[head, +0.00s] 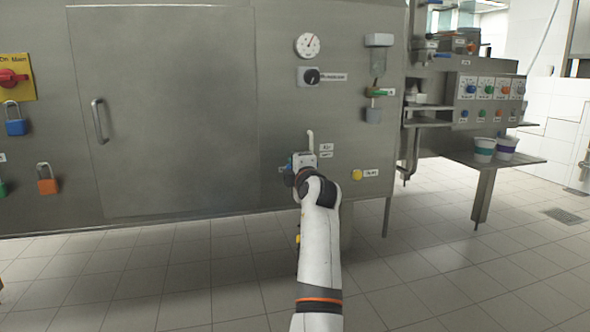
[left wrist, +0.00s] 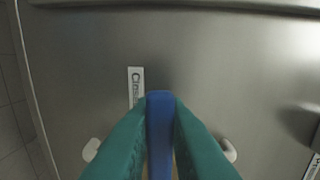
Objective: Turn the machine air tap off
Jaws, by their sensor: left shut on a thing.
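The air tap's blue handle (left wrist: 160,125) stands out from the steel panel in the left wrist view. My left gripper (left wrist: 160,104) has a teal finger on each side of it and is shut on the handle. White rounded pieces (left wrist: 228,150) show on either side of the fingers. In the head view my left gripper (head: 287,170) is at the lower part of the machine panel, below a short white pipe (head: 310,140). My wrist hides most of the tap there. My right gripper is not in view.
A yellow knob (head: 357,175) and a white gauge (head: 308,45) are on the same panel. A black rotary knob (head: 311,76) sits between them in height. Cups (head: 484,149) stand on a shelf at right.

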